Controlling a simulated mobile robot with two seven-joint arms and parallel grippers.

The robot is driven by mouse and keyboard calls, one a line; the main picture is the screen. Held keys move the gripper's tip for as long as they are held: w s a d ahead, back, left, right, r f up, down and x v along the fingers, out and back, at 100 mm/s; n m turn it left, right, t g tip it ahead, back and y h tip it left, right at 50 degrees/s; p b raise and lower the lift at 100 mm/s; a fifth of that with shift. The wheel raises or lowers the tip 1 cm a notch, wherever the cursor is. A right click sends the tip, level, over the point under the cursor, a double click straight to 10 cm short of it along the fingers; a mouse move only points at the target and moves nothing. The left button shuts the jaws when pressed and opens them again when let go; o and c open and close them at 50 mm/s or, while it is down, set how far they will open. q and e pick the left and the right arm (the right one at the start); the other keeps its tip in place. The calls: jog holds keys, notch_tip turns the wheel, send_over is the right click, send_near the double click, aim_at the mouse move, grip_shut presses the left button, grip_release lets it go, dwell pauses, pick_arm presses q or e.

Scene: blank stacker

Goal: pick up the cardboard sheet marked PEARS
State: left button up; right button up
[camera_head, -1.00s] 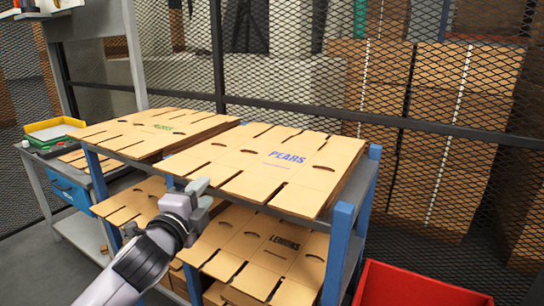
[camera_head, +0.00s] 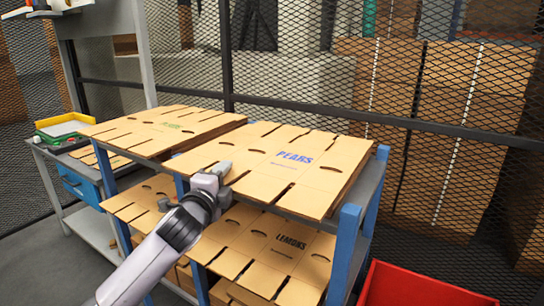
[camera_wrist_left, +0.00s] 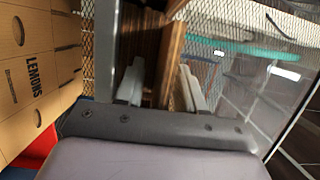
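The cardboard sheet marked PEARS (camera_head: 300,172) lies flat on top of a stack on the upper shelf of the blue-posted rack, its blue print facing up. My left gripper (camera_head: 195,185) is at the near left edge of that stack in the head view. One finger overlaps the sheet's near edge in the picture; contact cannot be told. In the left wrist view its two fingers (camera_wrist_left: 158,85) stand apart, with the brown edges of a cardboard stack (camera_wrist_left: 172,48) showing between and beyond them. My right gripper is not in view.
A stack with green print (camera_head: 165,128) lies left of the PEARS stack. LEMONS sheets (camera_head: 265,250) lie on the shelf below. A red bin (camera_head: 420,285) stands at the lower right. A blue rack post (camera_head: 343,250) and wire mesh fence (camera_head: 450,110) bound the space.

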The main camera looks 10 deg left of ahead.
pick_arm(q)
jog(key=shift+c, duration=0.3)
grip_shut()
jog(key=shift+r, duration=0.1)
